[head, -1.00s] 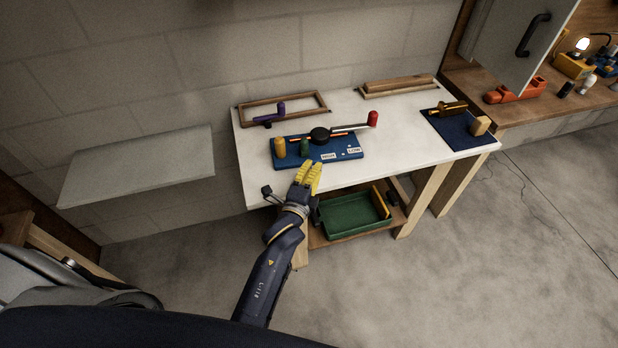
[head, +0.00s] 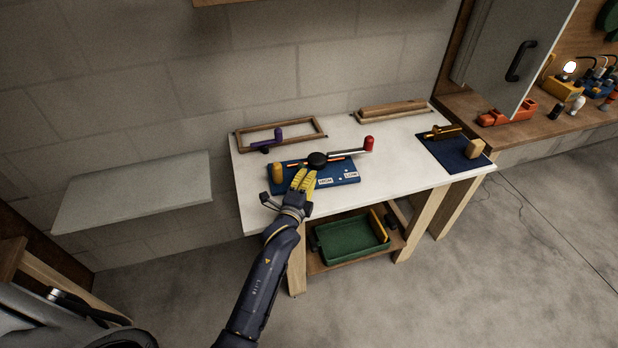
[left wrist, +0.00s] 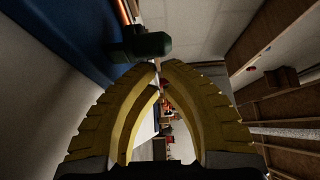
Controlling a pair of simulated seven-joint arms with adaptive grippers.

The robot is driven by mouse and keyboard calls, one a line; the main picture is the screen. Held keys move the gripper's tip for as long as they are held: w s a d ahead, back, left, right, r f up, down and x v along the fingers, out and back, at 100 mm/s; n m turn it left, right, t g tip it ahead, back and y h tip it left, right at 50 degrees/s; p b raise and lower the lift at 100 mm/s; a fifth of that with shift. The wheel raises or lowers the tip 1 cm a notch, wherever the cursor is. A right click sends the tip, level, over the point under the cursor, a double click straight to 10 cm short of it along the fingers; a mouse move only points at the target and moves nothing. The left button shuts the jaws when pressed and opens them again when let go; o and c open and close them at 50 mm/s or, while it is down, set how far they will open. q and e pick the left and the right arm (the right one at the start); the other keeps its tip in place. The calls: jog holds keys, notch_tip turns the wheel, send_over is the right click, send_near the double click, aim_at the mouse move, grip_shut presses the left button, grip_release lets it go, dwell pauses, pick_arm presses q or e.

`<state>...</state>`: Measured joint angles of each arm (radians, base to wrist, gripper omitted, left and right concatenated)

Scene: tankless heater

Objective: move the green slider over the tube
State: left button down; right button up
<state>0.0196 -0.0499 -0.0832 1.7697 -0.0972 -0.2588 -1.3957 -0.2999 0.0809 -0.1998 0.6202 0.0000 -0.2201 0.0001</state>
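The blue board (head: 340,174) lies on the white table, with a copper-orange tube (head: 295,163) along it. The green slider (left wrist: 148,45) shows dark green in the left wrist view, beside the tube (left wrist: 124,12) and just beyond my fingertips. In the head view my gripper hides it. My left gripper (head: 304,173) has yellow fingers over the board's near side. In the left wrist view its fingertips (left wrist: 161,64) come together with nothing visible between them. Whether they touch the slider I cannot tell. My right gripper is out of view.
On the board stand a yellow peg (head: 278,173), a black knob (head: 317,160) and a red-ended lever (head: 369,144). A wooden frame with a purple handle (head: 278,134) lies behind. A blue mat (head: 447,152) is at right; a green tray (head: 352,240) sits below.

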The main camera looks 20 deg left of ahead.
pick_arm(q)
jog(key=w+a, duration=0.1)
jog(key=w, duration=0.1)
jog(key=w+a, duration=0.2)
jog(key=w, duration=0.1)
jog(key=shift+w, duration=0.35)
jog(key=shift+s+d, duration=0.1)
jog(key=shift+d, duration=0.05)
